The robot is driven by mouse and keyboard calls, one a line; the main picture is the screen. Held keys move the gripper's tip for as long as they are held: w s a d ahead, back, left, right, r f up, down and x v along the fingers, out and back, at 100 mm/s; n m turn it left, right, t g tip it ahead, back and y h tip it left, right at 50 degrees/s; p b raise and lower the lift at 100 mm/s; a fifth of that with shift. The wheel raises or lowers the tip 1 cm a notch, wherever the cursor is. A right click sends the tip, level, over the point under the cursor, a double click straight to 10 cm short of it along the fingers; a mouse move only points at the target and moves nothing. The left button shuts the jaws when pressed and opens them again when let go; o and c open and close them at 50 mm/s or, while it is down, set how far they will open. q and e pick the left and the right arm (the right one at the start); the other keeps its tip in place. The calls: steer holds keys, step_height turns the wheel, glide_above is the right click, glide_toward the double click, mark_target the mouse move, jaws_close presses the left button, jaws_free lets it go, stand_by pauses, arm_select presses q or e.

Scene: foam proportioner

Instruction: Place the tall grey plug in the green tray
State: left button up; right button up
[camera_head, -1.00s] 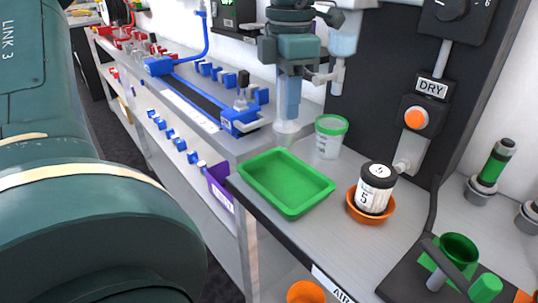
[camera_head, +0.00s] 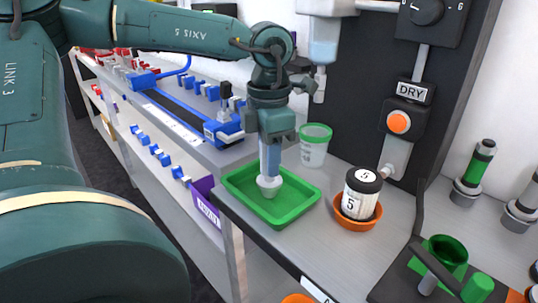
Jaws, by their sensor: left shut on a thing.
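My left gripper (camera_head: 271,160) points straight down over the green tray (camera_head: 305,206). It is shut on the tall grey plug (camera_head: 268,187). Only the plug's pale, wider lower end shows below the fingers; the rest is hidden. The tray is shallow, sits on the grey bench and looks otherwise empty. My right gripper is not in view.
A clear cup with a green rim (camera_head: 314,146) stands behind the tray. To the right, a black-capped jar (camera_head: 361,194) stands in an orange dish (camera_head: 343,217). Bench between dish and front edge is clear.

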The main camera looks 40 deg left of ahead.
arm_select(q)
steer(key=shift+f, duration=0.2)
steer(key=o, duration=1)
steer(key=shift+o, duration=0.2)
steer(key=shift+r, duration=0.55)
step_height(320, 180, up, 11)
steer(key=shift+f+p, duration=0.2)
steer(key=shift+p, duration=0.8)
steer(key=shift+r, duration=0.4)
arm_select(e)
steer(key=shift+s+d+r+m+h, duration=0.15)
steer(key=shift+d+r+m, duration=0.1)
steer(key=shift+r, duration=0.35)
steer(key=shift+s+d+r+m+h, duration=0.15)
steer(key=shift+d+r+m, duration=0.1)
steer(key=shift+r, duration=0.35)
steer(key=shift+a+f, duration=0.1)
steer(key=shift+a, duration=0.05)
